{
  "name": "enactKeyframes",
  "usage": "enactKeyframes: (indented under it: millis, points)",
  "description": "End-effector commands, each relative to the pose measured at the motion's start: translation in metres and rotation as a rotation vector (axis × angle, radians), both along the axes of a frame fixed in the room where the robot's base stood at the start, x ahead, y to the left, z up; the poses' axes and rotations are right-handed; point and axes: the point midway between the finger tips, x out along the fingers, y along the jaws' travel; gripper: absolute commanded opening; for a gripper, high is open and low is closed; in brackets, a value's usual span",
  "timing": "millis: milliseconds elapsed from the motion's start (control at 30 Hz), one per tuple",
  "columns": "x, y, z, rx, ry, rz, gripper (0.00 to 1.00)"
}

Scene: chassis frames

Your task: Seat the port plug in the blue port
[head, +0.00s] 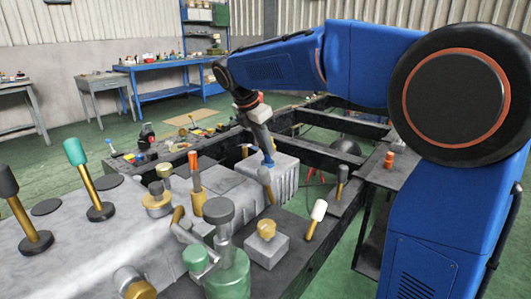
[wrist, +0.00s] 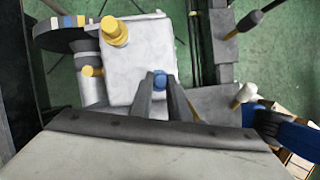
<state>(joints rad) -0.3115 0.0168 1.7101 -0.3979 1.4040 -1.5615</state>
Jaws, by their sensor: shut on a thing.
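My gripper (head: 266,151) reaches down over a light grey block (head: 284,176) on the dark frame. A small blue round piece (head: 268,162) shows right at its fingertips, low over the top of the block. In the wrist view the two dark fingers of my gripper (wrist: 162,88) close around this blue piece (wrist: 160,79), at the near edge of the block's top (wrist: 140,62). My gripper is shut on it, and I take it as the port plug. I cannot tell plug from blue port here, nor whether they touch; the fingers hide the lower part.
A yellow knob (wrist: 115,32) stands on the block in the wrist view. Upright handles crowd the near side: a white-topped one (head: 317,217), an orange one (head: 196,180) and a green fitting (head: 229,270). A side shelf with orange pieces (head: 389,161) lies right.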

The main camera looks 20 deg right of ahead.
Motion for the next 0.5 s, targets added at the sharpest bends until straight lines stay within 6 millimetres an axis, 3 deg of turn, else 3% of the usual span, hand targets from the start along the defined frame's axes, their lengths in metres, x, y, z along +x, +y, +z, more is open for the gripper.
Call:
enactKeyframes:
  millis: [167,500]
  points:
    - [0.000,0.000,-0.021,-0.001,0.002,0.001,0.00]
    - [0.000,0.000,-0.024,0.000,0.001,0.001,0.00]
